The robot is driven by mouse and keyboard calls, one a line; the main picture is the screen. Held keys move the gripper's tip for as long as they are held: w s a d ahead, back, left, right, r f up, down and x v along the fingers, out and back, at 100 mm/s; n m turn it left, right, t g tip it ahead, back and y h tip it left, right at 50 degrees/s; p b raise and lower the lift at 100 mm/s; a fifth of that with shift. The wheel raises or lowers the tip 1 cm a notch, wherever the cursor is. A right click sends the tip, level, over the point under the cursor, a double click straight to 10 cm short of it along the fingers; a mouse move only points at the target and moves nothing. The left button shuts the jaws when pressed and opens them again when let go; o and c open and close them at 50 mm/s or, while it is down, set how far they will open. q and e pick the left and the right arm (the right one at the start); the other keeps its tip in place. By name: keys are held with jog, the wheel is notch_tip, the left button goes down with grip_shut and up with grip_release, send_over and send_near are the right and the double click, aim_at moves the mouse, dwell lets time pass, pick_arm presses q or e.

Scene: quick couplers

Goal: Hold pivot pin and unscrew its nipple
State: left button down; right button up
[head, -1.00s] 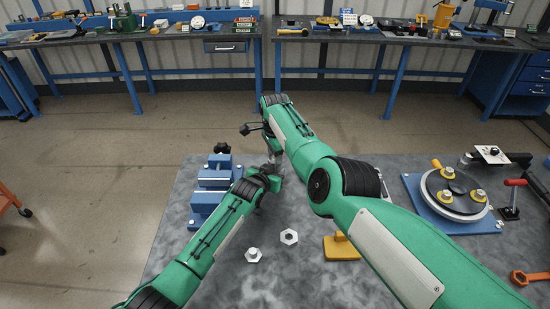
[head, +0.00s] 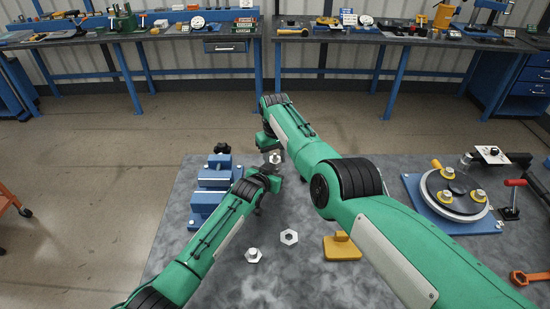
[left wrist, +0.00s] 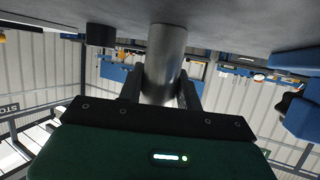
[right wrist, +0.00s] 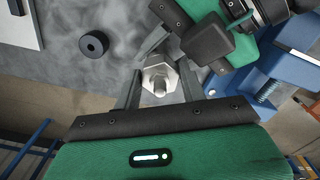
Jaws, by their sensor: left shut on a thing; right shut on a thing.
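The pivot pin (left wrist: 165,62) is a smooth grey metal cylinder between my left gripper's fingers (left wrist: 160,92) in the left wrist view. My left gripper is shut on it. The nipple (right wrist: 157,78) is a bright hexagonal piece with a round tip, seen between my right gripper's fingers (right wrist: 158,88) in the right wrist view. My right gripper is shut on it. In the head view the silver nipple (head: 275,158) shows above my left gripper (head: 270,170), with my right gripper (head: 268,143) just beyond. How far the threads are engaged is hidden.
A blue vise (head: 212,185) stands left of the grippers. Two hex pieces (head: 253,254) (head: 289,237) and a yellow block (head: 341,247) lie on the grey table nearer me. A round fixture on a blue plate (head: 412,190) is at right. A black ring (right wrist: 93,44) lies on the table.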

jog(key=n, duration=0.4)
jog(key=shift+w+r+n, duration=0.1)
jog(key=shift+n, duration=0.3)
jog(key=n, duration=0.4)
jog(key=shift+n, duration=0.4)
jog(key=n, duration=0.4)
jog(key=shift+n, duration=0.3)
jog(key=n, duration=0.3)
jog(key=shift+r, duration=0.1)
jog(key=shift+r, duration=1)
jog(key=shift+r, duration=0.1)
